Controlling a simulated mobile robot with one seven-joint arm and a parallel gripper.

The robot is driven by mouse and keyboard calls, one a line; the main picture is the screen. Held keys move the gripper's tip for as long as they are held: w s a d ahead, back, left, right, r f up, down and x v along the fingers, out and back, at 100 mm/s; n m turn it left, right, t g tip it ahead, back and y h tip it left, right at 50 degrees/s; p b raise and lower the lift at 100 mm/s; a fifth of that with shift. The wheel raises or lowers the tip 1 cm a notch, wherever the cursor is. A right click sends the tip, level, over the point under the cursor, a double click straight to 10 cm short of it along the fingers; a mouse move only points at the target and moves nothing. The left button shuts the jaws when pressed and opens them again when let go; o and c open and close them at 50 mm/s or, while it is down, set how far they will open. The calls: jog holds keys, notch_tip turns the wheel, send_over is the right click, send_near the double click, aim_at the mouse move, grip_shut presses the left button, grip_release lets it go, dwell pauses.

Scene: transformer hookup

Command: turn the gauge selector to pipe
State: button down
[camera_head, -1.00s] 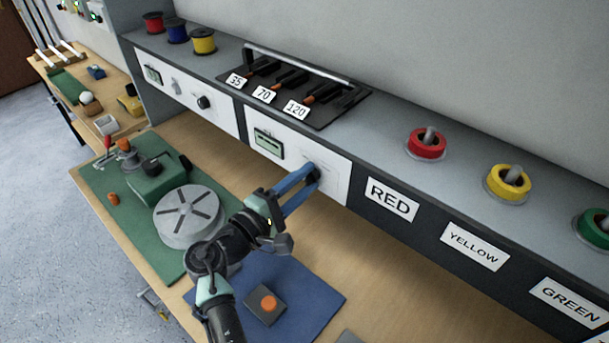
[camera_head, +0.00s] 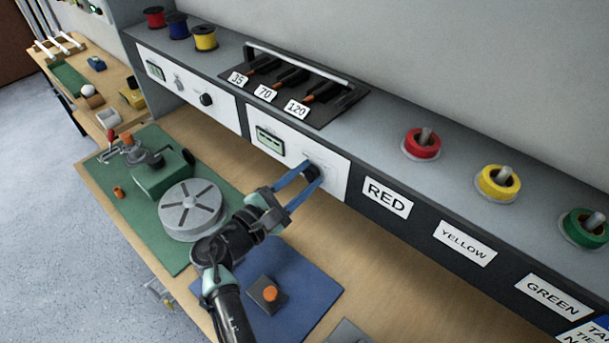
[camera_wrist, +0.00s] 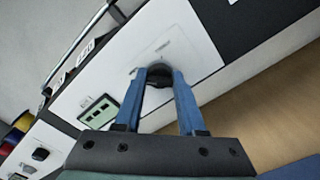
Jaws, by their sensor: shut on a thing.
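The gauge selector (camera_head: 311,171) is a dark round knob on a white panel (camera_head: 334,183) in the front of the shelf. In the wrist view the knob (camera_wrist: 160,74) sits between the tips of my gripper's blue fingers. My gripper (camera_head: 312,176) is shut on the knob, with a finger on each side of it; in the wrist view the gripper (camera_wrist: 161,80) looks straight along at the panel. A greenish display (camera_head: 270,141) is left of the knob on the same panel, and it also shows in the wrist view (camera_wrist: 98,111). The labels around the knob are too small to read.
A second panel (camera_head: 187,92) with a display and knobs is further left. A tool rack (camera_head: 318,112) marked 35, 70 and 120 stands on the shelf above. Below lie a grey round disc (camera_head: 190,207), a green mat (camera_head: 140,205) and a blue mat (camera_head: 315,285).

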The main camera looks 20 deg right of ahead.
dwell(0.3)
jog(key=c, duration=0.5)
grip_release()
jog(key=b+v, duration=0.3)
jog(key=v, duration=1)
